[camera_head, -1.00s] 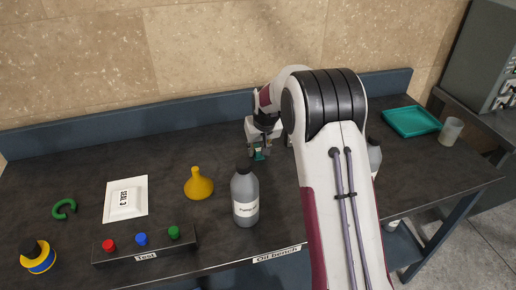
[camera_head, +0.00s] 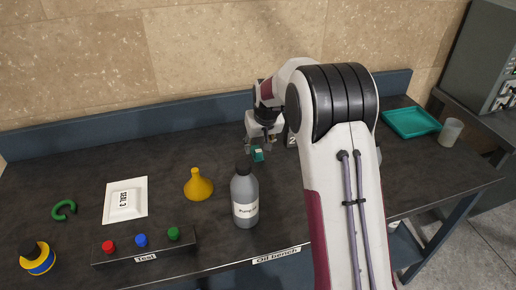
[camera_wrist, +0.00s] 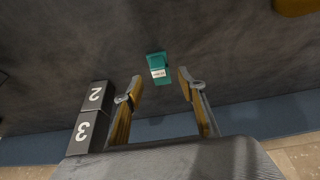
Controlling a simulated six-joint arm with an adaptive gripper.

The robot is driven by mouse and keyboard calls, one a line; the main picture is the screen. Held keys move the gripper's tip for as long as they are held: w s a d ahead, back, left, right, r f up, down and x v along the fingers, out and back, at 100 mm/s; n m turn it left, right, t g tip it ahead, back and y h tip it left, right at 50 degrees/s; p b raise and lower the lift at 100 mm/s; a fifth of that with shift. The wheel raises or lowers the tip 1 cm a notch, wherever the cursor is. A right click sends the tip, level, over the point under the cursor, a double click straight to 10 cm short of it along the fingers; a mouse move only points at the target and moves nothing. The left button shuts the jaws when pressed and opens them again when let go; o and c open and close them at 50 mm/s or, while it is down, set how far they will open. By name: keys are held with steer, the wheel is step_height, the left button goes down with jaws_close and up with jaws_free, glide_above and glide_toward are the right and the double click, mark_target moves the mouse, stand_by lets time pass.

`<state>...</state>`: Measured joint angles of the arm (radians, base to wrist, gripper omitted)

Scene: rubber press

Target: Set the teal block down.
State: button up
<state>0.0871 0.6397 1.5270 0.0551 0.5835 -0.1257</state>
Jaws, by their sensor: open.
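The teal block (camera_head: 258,155), with a pale label on it, rests on the dark bench top (camera_head: 110,160) behind the grey bottle. It also shows in the wrist view (camera_wrist: 156,64), beyond the fingertips and lined up with the gap between them. My gripper (camera_head: 262,146) is just above and behind the block in the head view. In the wrist view my gripper (camera_wrist: 159,90) has its two fingers spread wide, with nothing between them. The fingers are apart from the block.
Dark blocks numbered 2 and 3 (camera_wrist: 92,115) stand close beside one finger. A grey bottle (camera_head: 245,198) and a yellow funnel (camera_head: 198,185) stand in front. A button box (camera_head: 145,245) lies at front left. A teal tray (camera_head: 411,122) and a cup (camera_head: 450,132) are at right.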

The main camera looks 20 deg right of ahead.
steer(key=v, duration=0.9)
stand_by(0.5)
steer(key=s+a+r, duration=0.2)
steer(key=s+r, duration=0.4)
steer(key=s, duration=0.4)
steer(key=s+a+r, duration=0.2)
steer(key=s+r, duration=0.4)
steer(key=s, duration=0.5)
steer(key=s+f, duration=0.1)
steer(key=s, duration=0.8)
steer(key=s+a+f+t, duration=0.1)
steer(key=s+f, duration=0.1)
steer(key=s, duration=0.8)
steer(key=shift+s+f, duration=0.3)
steer(key=shift+s, duration=0.05)
